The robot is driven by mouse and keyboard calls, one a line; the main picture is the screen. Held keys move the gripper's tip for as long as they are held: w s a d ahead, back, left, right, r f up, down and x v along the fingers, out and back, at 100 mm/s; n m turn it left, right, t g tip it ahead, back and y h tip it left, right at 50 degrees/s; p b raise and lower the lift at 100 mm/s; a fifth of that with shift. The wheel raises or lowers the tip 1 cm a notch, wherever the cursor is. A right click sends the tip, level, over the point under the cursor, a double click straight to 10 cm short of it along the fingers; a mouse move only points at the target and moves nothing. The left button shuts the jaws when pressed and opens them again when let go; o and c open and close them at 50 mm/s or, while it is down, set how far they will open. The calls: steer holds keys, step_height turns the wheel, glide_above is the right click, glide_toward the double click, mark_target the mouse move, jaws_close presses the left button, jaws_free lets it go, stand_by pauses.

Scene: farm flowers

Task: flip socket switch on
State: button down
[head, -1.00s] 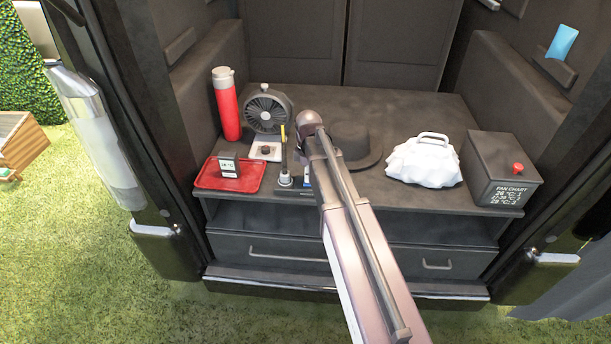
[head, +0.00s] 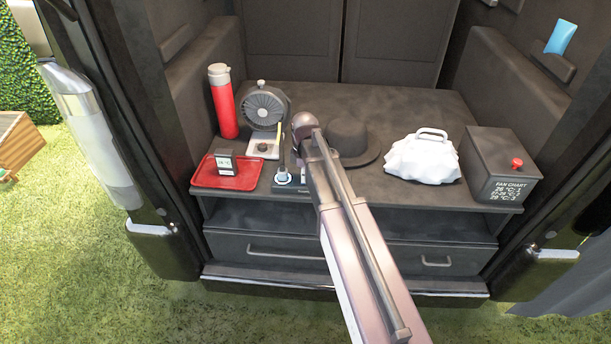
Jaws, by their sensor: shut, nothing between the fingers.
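A dark socket strip (head: 290,190) lies at the front of the counter, right of the red tray. A grey plug (head: 283,178) stands upright in its left part, with a pale blue glowing ring around its foot. A dark upright piece with a yellow top (head: 282,133) rises above the plug. The strip's right end is hidden behind my arm, and I cannot make out its switch. My arm reaches from the bottom right up to the strip. My gripper is hidden behind my own arm links, so its contact with the strip cannot be seen.
A grey fan (head: 265,108), a red flask (head: 222,102) and a red tray (head: 207,184) with a small thermometer display (head: 225,162) stand at left. A black hat (head: 352,143), white bag (head: 423,159) and fan chart box (head: 499,166) stand at right.

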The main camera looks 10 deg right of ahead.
steer(key=shift+d, duration=0.3)
steer(key=shift+w, duration=0.1)
steer(key=shift+w+d+r+p, duration=0.1)
steer(key=shift+w+r+p, duration=0.2)
steer(key=shift+w+p, duration=0.15)
steer(key=shift+w, duration=0.1)
steer(key=shift+r, duration=0.2)
step_height(320, 180, up, 14)
steer(key=s+p, duration=0.1)
steer(key=p, duration=1.2)
steer(key=shift+s+a+f+p, duration=0.2)
steer(key=shift+s+f+p, duration=0.05)
steer(key=shift+s+p, duration=0.15)
stand_by(0.5)
